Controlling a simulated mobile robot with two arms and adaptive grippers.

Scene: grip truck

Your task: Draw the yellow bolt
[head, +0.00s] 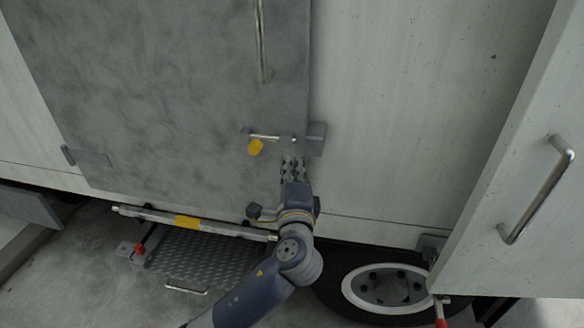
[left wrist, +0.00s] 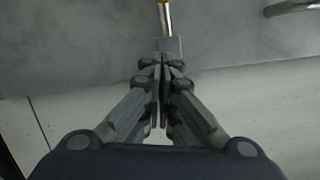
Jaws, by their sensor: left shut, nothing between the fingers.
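The yellow bolt has a yellow knob (head: 255,147) hanging from a silver rod at the right edge of the grey door (head: 170,90). The rod runs across toward a grey bracket (head: 316,138) on the white wall beside the door. My left gripper (head: 292,161) is just below the rod's right part, right of and a little below the knob. Its fingers are shut and empty. In the left wrist view the shut fingertips (left wrist: 161,62) point at a grey bracket piece, with part of the yellow bolt (left wrist: 164,16) beyond them. My right gripper is not in view.
A vertical door handle (head: 262,40) is above the bolt. An open white panel with a handle (head: 535,190) juts out at right. A wheel (head: 388,288), a ribbed step plate (head: 205,258) and a bar with a yellow band (head: 187,222) lie below.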

